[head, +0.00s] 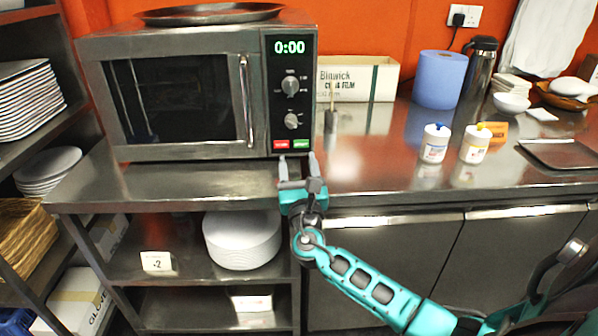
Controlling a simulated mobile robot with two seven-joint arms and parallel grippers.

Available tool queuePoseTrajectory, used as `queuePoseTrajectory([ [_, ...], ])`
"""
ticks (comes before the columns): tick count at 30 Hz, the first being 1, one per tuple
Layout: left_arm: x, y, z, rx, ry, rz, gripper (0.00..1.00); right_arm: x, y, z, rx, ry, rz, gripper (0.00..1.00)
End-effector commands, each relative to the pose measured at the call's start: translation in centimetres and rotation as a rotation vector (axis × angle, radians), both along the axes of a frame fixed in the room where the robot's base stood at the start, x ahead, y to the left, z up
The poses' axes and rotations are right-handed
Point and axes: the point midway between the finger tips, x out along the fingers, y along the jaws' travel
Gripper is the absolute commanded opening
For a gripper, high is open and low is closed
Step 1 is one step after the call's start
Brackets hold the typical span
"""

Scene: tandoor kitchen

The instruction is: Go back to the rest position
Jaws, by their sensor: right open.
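My right gripper (297,167) is open and empty. It is in front of the microwave's (184,90) lower right corner, over the front part of the steel counter (190,186). Its fingertips point at the red and green buttons at the bottom of the control panel (290,90). I cannot tell whether they touch the buttons. The display reads 0:00 and the microwave door is shut. My right arm reaches in from the lower right. My left gripper is not in view.
A cling film box (357,80), a blue paper roll (440,79), a flask (480,66) and two white tubs (434,144) stand on the counter to the right. Under the counter are shelves with stacked plates (243,240). A dark tray (212,13) lies on the microwave.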

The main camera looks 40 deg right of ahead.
Motion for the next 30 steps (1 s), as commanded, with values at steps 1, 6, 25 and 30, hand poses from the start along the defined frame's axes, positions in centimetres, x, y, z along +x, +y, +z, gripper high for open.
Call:
queuePoseTrajectory([
  [1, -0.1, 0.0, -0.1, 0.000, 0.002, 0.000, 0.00, -0.6, 0.3, -0.3, 0.000, 0.001, 0.001, 0.57],
  [6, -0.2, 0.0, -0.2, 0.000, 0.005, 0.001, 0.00, -1.5, 0.8, -0.6, 0.000, 0.000, 0.001, 0.57],
  [25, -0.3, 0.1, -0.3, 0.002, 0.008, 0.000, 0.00, -1.8, 1.0, -1.4, 0.048, 0.008, 0.015, 0.57],
  [30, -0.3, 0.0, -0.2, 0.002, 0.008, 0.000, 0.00, -3.8, 2.2, -7.1, 0.441, 0.052, 0.103, 0.57],
])
